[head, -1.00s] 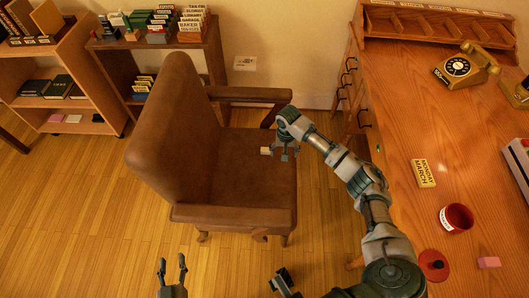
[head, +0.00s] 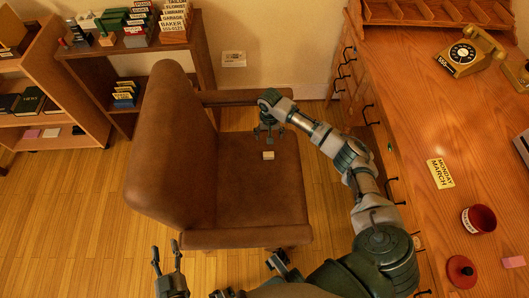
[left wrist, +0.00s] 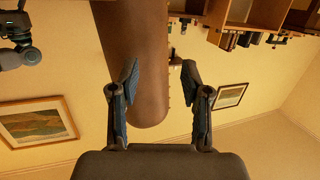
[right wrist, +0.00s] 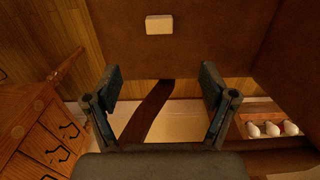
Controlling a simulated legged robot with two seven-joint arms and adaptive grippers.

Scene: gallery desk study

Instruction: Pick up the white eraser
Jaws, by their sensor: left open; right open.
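The white eraser (head: 268,155), a small cream-white block, lies on the brown chair's seat (head: 262,195). My left gripper (head: 166,250) is open and empty near the bottom of the head view, in front of the chair and far from the eraser.
The chair's backrest (head: 172,150) and armrests (head: 245,238) bound the seat. Bookcases (head: 205,60) stand behind. Left floor is clear.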

